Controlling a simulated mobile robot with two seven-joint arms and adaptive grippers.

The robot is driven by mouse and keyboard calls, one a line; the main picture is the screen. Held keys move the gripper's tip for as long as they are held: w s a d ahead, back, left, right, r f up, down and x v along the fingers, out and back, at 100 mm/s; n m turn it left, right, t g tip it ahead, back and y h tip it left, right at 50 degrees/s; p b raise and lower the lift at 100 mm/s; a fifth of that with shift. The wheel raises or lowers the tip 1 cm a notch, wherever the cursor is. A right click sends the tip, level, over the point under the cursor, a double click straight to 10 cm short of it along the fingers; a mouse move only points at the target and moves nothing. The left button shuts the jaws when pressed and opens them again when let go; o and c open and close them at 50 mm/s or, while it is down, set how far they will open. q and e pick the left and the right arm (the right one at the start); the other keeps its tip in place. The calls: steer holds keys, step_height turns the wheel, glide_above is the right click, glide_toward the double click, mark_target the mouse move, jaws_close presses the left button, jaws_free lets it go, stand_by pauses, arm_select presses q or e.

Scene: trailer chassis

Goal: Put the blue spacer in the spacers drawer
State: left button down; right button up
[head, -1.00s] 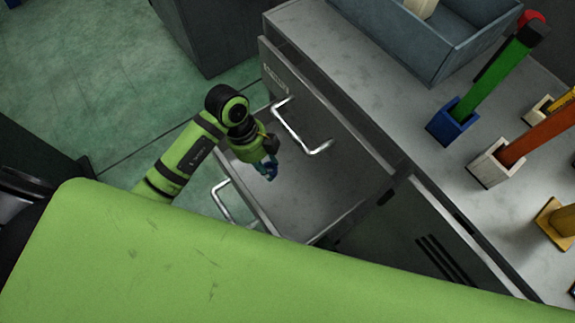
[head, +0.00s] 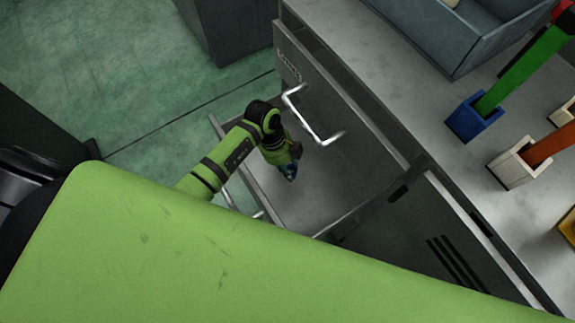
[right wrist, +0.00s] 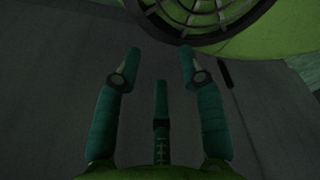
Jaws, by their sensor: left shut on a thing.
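My left gripper (head: 289,169) is shut on the small blue spacer (head: 289,174), which is mostly hidden by the fingers. It points down over the pulled-out drawer (head: 318,198) under the cabinet's upper drawer front. I cannot tell from this angle how far above the drawer floor the spacer is. No label of the open drawer shows. My arm and green body cover part of its front. My right gripper (right wrist: 158,65) shows in the right wrist view with its teal fingers spread apart and nothing between them.
An upper drawer front (head: 345,120) with a bar handle (head: 312,117) and a small label is beside the left gripper. The grey worktop holds a bin (head: 440,38), a blue holder (head: 472,118) with a green bar, and a white holder (head: 515,165). Green floor is clear at left.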

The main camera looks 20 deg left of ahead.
arm_select(q)
steer(key=shift+r, duration=0.1)
steer(key=c, duration=0.8)
jaws_free()
arm_select(e)
steer(key=shift+w+d+r, duration=0.1)
steer(key=shift+w, duration=0.6)
